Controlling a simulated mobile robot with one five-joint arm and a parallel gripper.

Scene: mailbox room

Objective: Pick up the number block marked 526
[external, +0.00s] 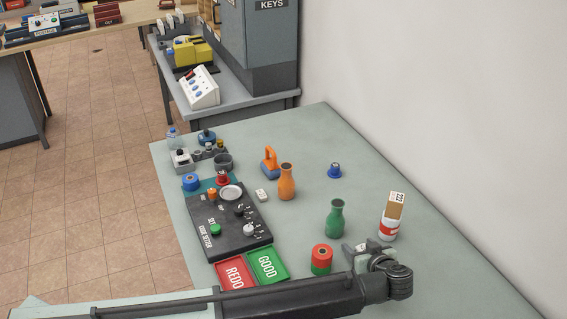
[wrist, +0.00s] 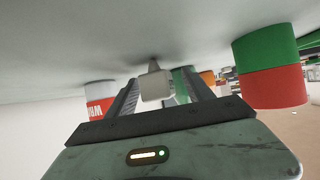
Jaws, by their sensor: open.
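A tan block with a white number label (external: 396,206) stands on or behind a red and white can (external: 389,229); its digits are too small to read surely. A small white block (external: 261,195) lies left of the orange vase, its marking unreadable. My gripper (external: 370,250) is open, low over the table, left of and in front of the can. In the upside-down wrist view, a pale grey block-like piece (wrist: 155,86) shows between my gripper's fingers (wrist: 163,88); I see no number on it. The can (wrist: 98,104) is at the left there. No readable 526 shows.
A red and green cylinder (external: 321,260) stands close left of my gripper, with a green vase (external: 335,219) behind. An orange vase (external: 287,181), blue knob (external: 334,171), black panel (external: 229,226), green GOOD tray (external: 268,266) and red REDO tray (external: 236,275) share the table.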

